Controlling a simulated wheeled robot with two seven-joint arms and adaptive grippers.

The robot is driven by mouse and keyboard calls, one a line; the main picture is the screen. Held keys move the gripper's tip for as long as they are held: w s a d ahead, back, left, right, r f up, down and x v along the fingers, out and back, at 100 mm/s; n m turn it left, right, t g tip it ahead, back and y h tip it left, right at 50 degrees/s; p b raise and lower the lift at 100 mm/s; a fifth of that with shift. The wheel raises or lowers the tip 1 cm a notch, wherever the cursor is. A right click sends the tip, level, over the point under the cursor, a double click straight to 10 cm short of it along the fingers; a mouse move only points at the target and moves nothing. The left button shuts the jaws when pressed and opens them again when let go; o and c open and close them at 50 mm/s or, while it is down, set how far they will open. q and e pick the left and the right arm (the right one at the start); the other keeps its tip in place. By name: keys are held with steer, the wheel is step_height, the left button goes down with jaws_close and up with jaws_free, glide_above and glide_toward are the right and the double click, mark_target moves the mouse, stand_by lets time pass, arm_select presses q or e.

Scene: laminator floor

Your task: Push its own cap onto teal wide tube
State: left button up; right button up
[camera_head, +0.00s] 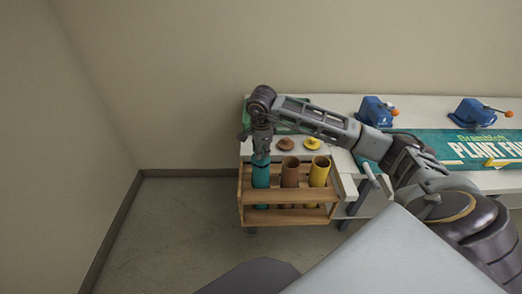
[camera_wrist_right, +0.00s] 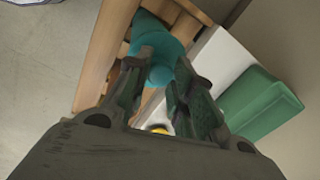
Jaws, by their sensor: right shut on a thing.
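The teal wide tube (camera_head: 260,178) stands upright in the left place of a wooden rack (camera_head: 287,217). My right gripper (camera_head: 261,152) points down directly above it and is shut on the teal cap (camera_head: 260,160). The cap is at the tube's mouth; I cannot tell whether it touches or how deep it sits. In the right wrist view the teal cap (camera_wrist_right: 159,73) shows between the fingertips of my right gripper (camera_wrist_right: 163,64), with more teal behind it. My left gripper is not in view.
A brown tube (camera_head: 290,174) and a yellow tube (camera_head: 319,173) stand open in the rack. A brown cap (camera_head: 286,144) and a yellow cap (camera_head: 312,143) lie on the white top behind. A green box (camera_wrist_right: 260,103) is nearby. Blue devices (camera_head: 376,111) stand on the bench at right.

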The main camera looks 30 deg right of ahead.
steer(key=shift+f+b, duration=0.1)
steer(key=shift+b, duration=0.3)
stand_by(1.5)
steer(key=shift+f+b, duration=0.6)
steer(key=shift+b, duration=0.35)
stand_by(2.1)
steer(key=o, duration=1.1)
steer(key=shift+c, duration=0.2)
steer(key=shift+o, duration=0.3)
steer(key=o, duration=0.5)
steer(key=shift+r, duration=0.15)
